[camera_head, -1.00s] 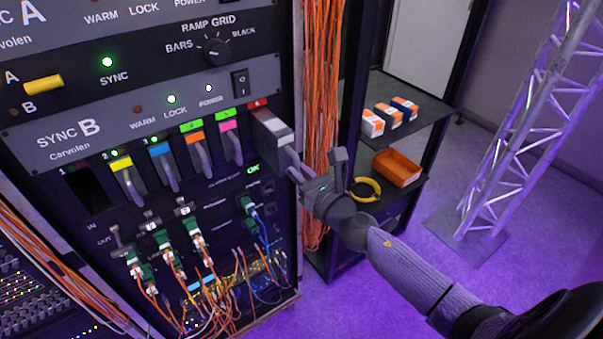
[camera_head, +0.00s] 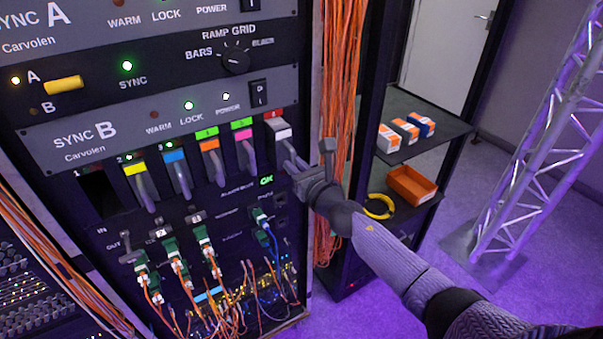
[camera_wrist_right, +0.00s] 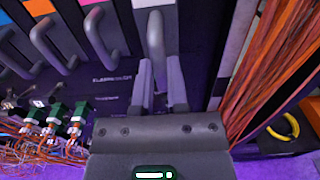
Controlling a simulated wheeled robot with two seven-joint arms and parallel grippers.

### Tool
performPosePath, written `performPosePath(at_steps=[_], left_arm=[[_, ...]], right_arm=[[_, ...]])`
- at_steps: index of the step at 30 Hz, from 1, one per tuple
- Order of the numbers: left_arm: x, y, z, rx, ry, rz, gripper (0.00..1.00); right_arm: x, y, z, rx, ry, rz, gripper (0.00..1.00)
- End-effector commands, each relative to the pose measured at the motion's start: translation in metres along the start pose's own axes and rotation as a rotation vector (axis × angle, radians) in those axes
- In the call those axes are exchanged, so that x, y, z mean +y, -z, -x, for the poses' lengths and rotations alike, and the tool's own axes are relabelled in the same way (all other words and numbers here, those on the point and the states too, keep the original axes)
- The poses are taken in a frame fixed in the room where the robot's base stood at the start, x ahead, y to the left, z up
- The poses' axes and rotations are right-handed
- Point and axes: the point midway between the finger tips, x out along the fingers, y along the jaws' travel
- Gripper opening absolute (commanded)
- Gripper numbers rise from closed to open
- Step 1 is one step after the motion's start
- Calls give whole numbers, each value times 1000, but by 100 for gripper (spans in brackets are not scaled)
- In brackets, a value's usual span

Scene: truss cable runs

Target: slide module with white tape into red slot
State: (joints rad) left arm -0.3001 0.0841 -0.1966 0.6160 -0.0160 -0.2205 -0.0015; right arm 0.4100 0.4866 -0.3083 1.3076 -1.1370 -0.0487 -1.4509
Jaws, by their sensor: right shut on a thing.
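The module with white tape (camera_head: 281,131) sits in the slot under the red label (camera_head: 274,113), at the right end of the SYNC B row. Its front looks nearly level with its neighbours; any small gap is hard to judge. My right gripper (camera_head: 303,172) is shut on its grey handle. In the right wrist view the handle (camera_wrist_right: 156,45) runs down between the two fingers (camera_wrist_right: 161,92), and a bit of the white tape (camera_wrist_right: 150,3) shows at the top edge. My left gripper is not in view.
Yellow, blue, orange and pink modules stand left of it, the pink one (camera_head: 243,137) closest. Slot 1 (camera_head: 97,195) is dark and empty. Orange cables (camera_head: 340,80) hang just right of the rack. A shelf holds an orange bin (camera_head: 411,186) and yellow coil (camera_head: 379,206).

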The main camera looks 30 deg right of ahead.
Motion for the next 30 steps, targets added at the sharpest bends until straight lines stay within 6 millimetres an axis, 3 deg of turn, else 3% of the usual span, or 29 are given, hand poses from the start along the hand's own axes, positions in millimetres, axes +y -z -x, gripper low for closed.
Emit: performPosePath(at_steps=[14, 30], left_arm=[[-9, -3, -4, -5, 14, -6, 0], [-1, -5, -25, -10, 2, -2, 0]], right_arm=[[0, -1, -9, -2, 1, 0, 0], [-1, 0, -45, -2, 0, 0, 0]])
